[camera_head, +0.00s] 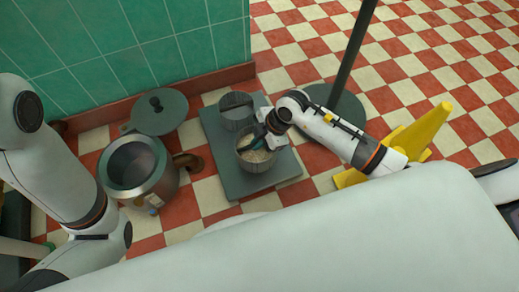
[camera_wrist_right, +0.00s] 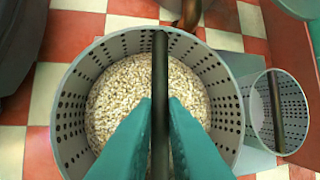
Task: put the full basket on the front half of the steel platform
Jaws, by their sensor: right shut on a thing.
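The full basket (camera_head: 254,168) is a grey perforated pail with pale grains inside. In the head view it is over the front part of the steel platform (camera_head: 277,177). My right gripper (camera_head: 257,143) is shut on its bar handle, and the teal fingers (camera_wrist_right: 162,125) close on the dark bar in the right wrist view. The full basket (camera_wrist_right: 72,125) looks level there. I cannot tell whether its bottom touches the platform. A second, empty-looking basket (camera_head: 237,116) stands on the back half, and it also shows in the right wrist view (camera_wrist_right: 262,105). My left gripper is out of view.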

